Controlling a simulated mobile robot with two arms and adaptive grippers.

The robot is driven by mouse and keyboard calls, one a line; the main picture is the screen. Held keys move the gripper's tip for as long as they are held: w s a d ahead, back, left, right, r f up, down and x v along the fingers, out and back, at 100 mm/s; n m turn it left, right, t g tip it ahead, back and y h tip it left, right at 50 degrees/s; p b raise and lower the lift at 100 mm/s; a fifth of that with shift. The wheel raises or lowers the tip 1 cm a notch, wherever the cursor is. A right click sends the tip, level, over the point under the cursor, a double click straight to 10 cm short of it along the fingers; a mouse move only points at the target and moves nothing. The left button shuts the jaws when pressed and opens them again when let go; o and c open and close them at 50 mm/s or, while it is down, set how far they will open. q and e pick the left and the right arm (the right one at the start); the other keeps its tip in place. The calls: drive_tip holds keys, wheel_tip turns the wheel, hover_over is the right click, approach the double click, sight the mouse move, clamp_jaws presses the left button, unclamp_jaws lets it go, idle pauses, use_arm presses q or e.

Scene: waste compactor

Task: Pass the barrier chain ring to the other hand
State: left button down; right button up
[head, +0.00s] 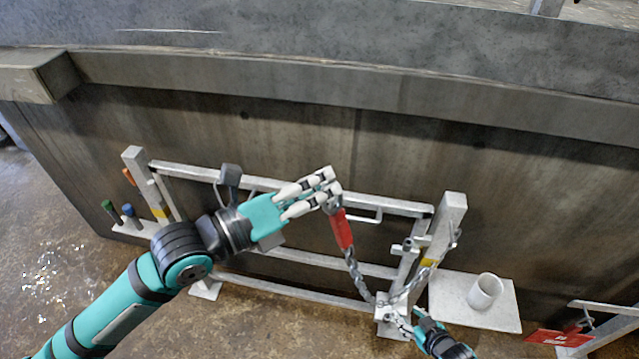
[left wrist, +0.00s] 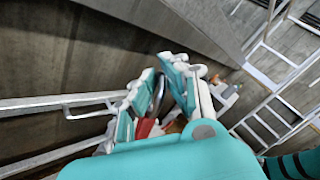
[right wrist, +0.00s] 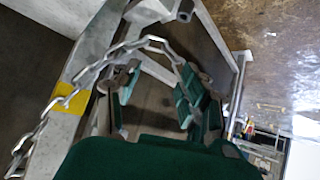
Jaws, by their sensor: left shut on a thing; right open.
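My left gripper (head: 328,188) is shut on the barrier chain ring, which is mostly hidden by the fingers. A grey curved part of the ring (left wrist: 159,92) shows between the fingers in the left wrist view. A red sleeve (head: 342,229) hangs below the fingers. My right gripper (head: 403,324) is open and empty, low by the right post's foot. In the right wrist view, the chain (right wrist: 150,42) passes in front of the open fingers (right wrist: 158,88).
A metal barrier frame (head: 390,204) stands along the grey wall. Its right post (head: 450,215) is close to my right gripper. A white cup (head: 485,291) stands on a shelf (head: 450,301) to the right. A red sign (head: 558,338) is at the lower right.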

drive_tip(key=s+d+f+m+g+h, duration=0.15)
drive_tip(key=s+f+g, duration=0.25)
drive_tip(key=s+f, duration=0.95)
drive_tip(key=s+a+f+g, duration=0.2)
drive_tip(key=s, duration=0.9)
drive_tip(key=s+a+f+g+h, duration=0.1)
drive_tip(key=s+a+f+g, duration=0.1)
drive_tip(key=s, duration=0.9)
drive_tip(key=shift+s+f+g, duration=0.15)
drive_tip(key=shift+f+g, duration=0.15)
drive_tip(key=shift+f, duration=0.25)
drive_tip(key=shift+m, duration=0.25)
